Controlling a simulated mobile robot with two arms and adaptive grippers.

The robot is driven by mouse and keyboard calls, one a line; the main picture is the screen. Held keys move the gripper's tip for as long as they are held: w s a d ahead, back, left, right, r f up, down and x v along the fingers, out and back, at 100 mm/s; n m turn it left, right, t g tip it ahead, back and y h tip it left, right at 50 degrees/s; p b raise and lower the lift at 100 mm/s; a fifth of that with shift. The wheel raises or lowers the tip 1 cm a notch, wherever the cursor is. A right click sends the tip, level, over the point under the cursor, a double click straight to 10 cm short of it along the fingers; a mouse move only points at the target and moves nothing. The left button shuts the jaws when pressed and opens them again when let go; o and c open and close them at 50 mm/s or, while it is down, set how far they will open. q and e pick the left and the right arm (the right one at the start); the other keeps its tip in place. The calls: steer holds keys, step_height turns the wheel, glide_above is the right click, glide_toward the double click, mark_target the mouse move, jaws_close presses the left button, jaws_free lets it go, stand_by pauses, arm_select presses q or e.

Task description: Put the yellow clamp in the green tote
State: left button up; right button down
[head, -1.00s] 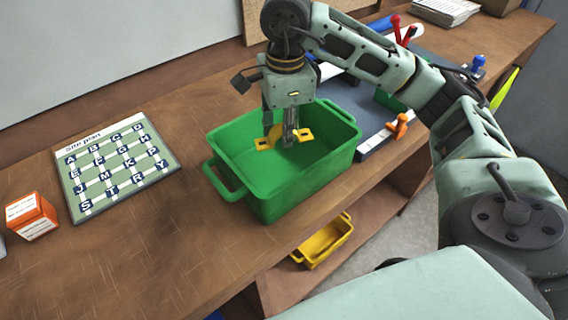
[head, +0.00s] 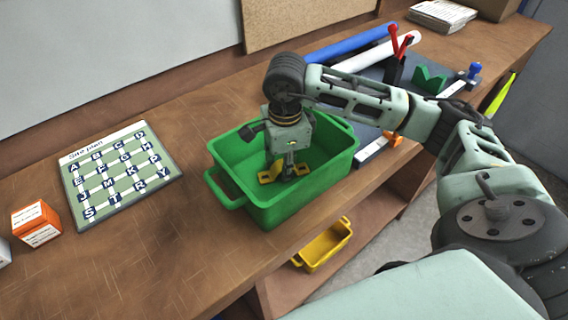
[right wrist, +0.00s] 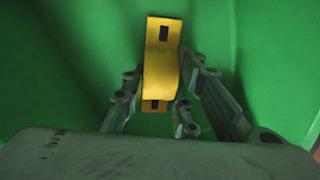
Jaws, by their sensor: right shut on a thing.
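The green tote (head: 290,207) stands on the wooden bench, its open top facing up. My right gripper (head: 287,172) points down inside the tote and is shut on the yellow clamp (head: 268,177). The clamp is low in the tote, below the rim; I cannot tell whether it touches the floor. In the right wrist view the yellow clamp (right wrist: 161,70) sits between the fingers (right wrist: 160,98), with green tote walls (right wrist: 60,60) all around. My left gripper is not in view.
A site plan board (head: 120,178) and an orange box (head: 36,222) lie left of the tote. A yellow bin (head: 323,244) sits on the lower shelf. Blue and white rolls (head: 350,43) lie behind.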

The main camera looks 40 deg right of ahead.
steer(key=c, duration=1.4)
jaws_free()
steer(key=shift+r, duration=0.1)
steer(key=shift+s+a+r+b, duration=0.1)
steer(key=shift+r+b, duration=0.15)
steer(key=shift+r, duration=1.75)
steer(key=shift+s+d+r+b, duration=0.1)
steer(key=shift+r+b, duration=0.15)
steer(key=shift+r, duration=1.8)
steer(key=shift+s+a+r+b, duration=0.1)
steer(key=shift+r+b, duration=0.15)
steer(key=shift+r, duration=1.75)
steer(key=shift+f, duration=0.1)
